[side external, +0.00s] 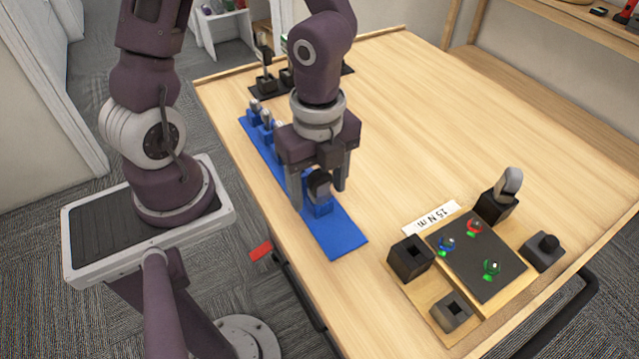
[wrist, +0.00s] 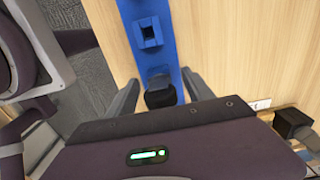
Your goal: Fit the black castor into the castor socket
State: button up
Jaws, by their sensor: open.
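The black castor (side external: 318,184) appears to be the dark piece standing in a blue holder on a long blue strip (side external: 340,238). It also shows in the wrist view (wrist: 160,92), between my fingers. My gripper (side external: 321,186) is open and points down around it, one finger on each side; I see gaps and no clear contact. On the wooden board at the right are an open black socket (side external: 409,258) and an open grey socket (side external: 452,311). I cannot tell which is the castor socket. The castor's lower end is hidden.
Beside a dark panel with coloured knobs (side external: 477,258) stand a black block holding a grey-topped piece (side external: 507,184) and a dark block with a round knob (side external: 546,246). A white label (side external: 431,217) lies behind the board. Other pieces stand along the strip. The table centre is clear.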

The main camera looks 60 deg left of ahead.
jog(key=shift+f, duration=0.4)
grip_shut()
notch_tip(320, 180, up, 10)
jog(key=shift+f, duration=0.2)
jog(key=shift+w+d+r, duration=0.15)
jog(key=shift+d+r, duration=0.05)
jog(key=shift+r, duration=0.05)
jog(key=w+d, duration=0.2)
jog(key=d, duration=0.5)
jog(key=w+d+r, duration=0.1)
jog(key=w+d, duration=0.2)
jog(key=d, duration=0.5)
jog(key=shift+w+d+r, duration=0.2)
jog(key=shift+w+d, duration=0.1)
jog(key=shift+w, duration=0.05)
